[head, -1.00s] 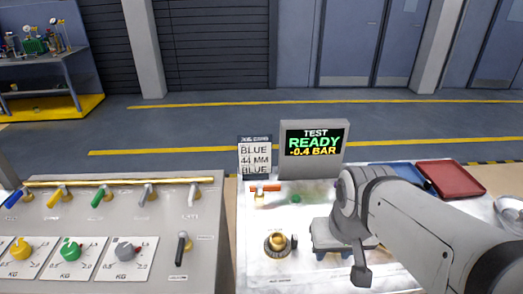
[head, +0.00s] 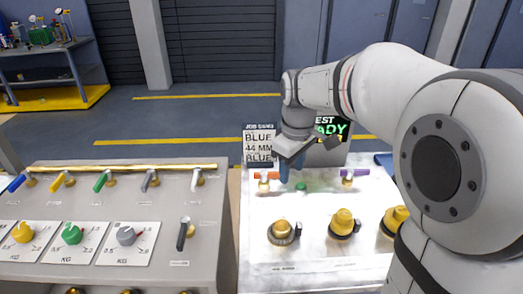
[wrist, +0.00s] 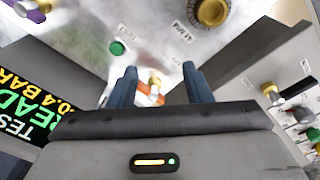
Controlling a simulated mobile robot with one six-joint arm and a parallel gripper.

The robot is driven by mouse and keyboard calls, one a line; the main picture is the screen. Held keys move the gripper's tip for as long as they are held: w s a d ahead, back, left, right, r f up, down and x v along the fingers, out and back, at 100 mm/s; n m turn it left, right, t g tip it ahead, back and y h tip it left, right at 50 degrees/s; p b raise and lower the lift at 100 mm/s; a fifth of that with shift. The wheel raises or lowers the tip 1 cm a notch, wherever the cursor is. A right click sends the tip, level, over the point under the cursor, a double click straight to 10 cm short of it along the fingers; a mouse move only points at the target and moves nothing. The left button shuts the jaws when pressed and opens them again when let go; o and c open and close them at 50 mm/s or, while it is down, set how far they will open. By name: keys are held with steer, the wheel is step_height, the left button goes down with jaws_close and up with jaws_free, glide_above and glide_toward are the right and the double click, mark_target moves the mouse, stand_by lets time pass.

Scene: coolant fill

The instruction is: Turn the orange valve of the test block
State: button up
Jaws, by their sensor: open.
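The orange valve (head: 266,175) is a flat orange lever on a brass fitting at the back left of the white test block (head: 262,207). My gripper (head: 284,178) points down just right of the orange lever in the head view. In the wrist view my gripper (wrist: 160,70) has its two blue fingers apart. The orange lever (wrist: 143,96) shows in the gap between them, partly hidden by the gripper body. Whether a finger touches it I cannot tell.
A green button (head: 301,187) and a purple valve (head: 348,173) are right of the orange one. Brass knobs (head: 343,222) stand in front. A job card (head: 259,140) and a display (head: 333,127), partly covered by my arm, stand behind. A grey valve panel (head: 207,215) is at left.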

mark_target(264, 172)
steer(key=w+a+f+n, duration=0.1)
steer(key=w+a, duration=0.1)
steer(key=w, duration=0.1)
steer(key=w+a+f+n, duration=0.1)
steer(key=w+a+n, duration=0.1)
steer(key=w, duration=0.1)
steer(key=w+a+f+n+g+b, duration=0.1)
steer(key=w+a+f+n, duration=0.1)
steer(key=w, duration=0.2)
steer(key=shift+f, duration=0.1)
steer(key=shift+w+f+n, duration=0.1)
steer(key=shift+f+n, duration=0.2)
steer(key=shift+n, duration=0.1)
steer(key=shift+f, duration=3.6)
steer(key=shift+c, duration=0.6)
jaws_close()
